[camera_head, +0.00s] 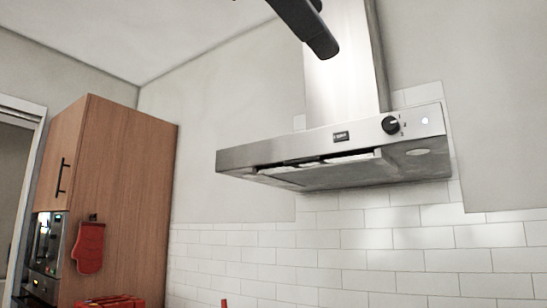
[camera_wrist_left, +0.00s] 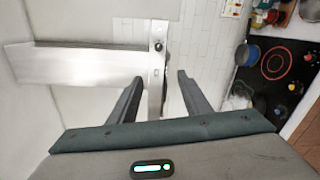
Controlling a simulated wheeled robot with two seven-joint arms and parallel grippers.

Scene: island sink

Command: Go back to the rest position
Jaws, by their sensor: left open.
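My left gripper (camera_head: 308,28) comes in at the top edge of the head view, where only a dark part of it shows in front of the hood's chimney. In the left wrist view my left gripper (camera_wrist_left: 160,77) has its two dark fingers spread wide with nothing between them. The steel range hood (camera_head: 335,155) hangs on the wall, with a round black knob (camera_head: 390,125) at its front right. The hood also shows beyond the fingers in the left wrist view (camera_wrist_left: 85,62). I cannot judge the gap between gripper and hood. My right gripper is in neither view.
A tall wooden cabinet (camera_head: 130,170) with a built-in oven (camera_head: 43,245) stands at the left. A red oven mitt (camera_head: 89,248) hangs on its side. In the left wrist view a black cooktop (camera_wrist_left: 272,75) with pots lies at the upper right.

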